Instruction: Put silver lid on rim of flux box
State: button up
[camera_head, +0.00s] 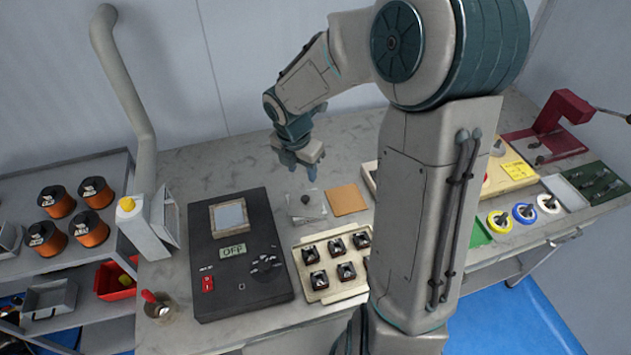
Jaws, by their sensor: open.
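A black unit (240,285) with an OFF display and a framed silver square stands left of centre. A cream tray (313,293) of several dark parts is in front of the lid. Copper spools (57,202) stand on the left shelf. My arm hides the bench's middle right.

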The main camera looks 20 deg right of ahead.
jog(key=s+r+m, duration=0.4)
jog(key=s+m, duration=0.2)
jog(key=m, duration=0.2)
jog(key=s+r+m+t+y, duration=0.1)
jog(key=s+r+m, duration=0.3)
jog(key=m, duration=0.5)
jog(key=s+d+r+m+t, duration=0.1)
jog(key=s+r+m, duration=0.3)
jog(key=s+m, duration=0.4)
jog(key=shift+s+m, duration=0.4)
jog(key=shift+s, duration=0.2)
jog(key=shift+d, duration=0.1)
